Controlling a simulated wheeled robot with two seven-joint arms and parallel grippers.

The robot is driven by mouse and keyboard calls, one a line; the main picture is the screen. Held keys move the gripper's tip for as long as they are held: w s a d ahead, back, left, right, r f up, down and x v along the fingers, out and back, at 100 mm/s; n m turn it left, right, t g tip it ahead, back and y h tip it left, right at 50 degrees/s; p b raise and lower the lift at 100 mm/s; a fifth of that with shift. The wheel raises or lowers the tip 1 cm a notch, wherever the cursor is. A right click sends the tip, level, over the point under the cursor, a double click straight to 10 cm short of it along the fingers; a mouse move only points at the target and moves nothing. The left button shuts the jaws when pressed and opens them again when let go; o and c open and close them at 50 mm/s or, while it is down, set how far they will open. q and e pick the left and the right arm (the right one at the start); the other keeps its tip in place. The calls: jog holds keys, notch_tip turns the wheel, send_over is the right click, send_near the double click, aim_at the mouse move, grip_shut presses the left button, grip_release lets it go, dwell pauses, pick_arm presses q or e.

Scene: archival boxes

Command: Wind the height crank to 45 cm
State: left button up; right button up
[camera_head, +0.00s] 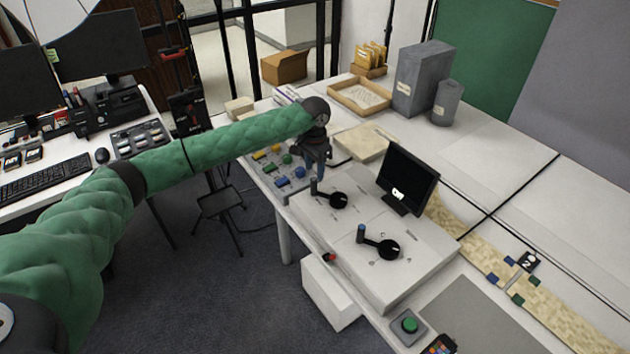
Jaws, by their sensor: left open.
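A grey-white console (350,232) on the bench carries two black hand cranks. I cannot tell which one is the height crank. A small black monitor (408,178) stands behind them with a short white readout, too small to read. My left gripper (319,174) is open, pointing down just above and beside the far crank's handle. Whether it touches the handle is unclear. My right gripper is out of view.
A panel of coloured buttons (284,184) lies left of the console. A green button box (409,325) sits at the front. Grey archival boxes (422,80) and a wooden tray (360,95) stand at the back. A tan strip (480,258) runs along the bench at right.

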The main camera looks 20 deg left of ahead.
aim_at(314, 179)
pick_arm(q)
jog(key=shift+s+f+p, duration=0.15)
jog(key=shift+f+p, duration=0.85)
jog(key=shift+f, duration=2.1)
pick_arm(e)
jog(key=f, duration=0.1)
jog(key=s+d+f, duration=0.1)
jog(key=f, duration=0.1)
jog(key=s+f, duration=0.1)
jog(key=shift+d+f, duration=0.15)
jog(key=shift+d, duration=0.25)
pick_arm(q)
grip_shut()
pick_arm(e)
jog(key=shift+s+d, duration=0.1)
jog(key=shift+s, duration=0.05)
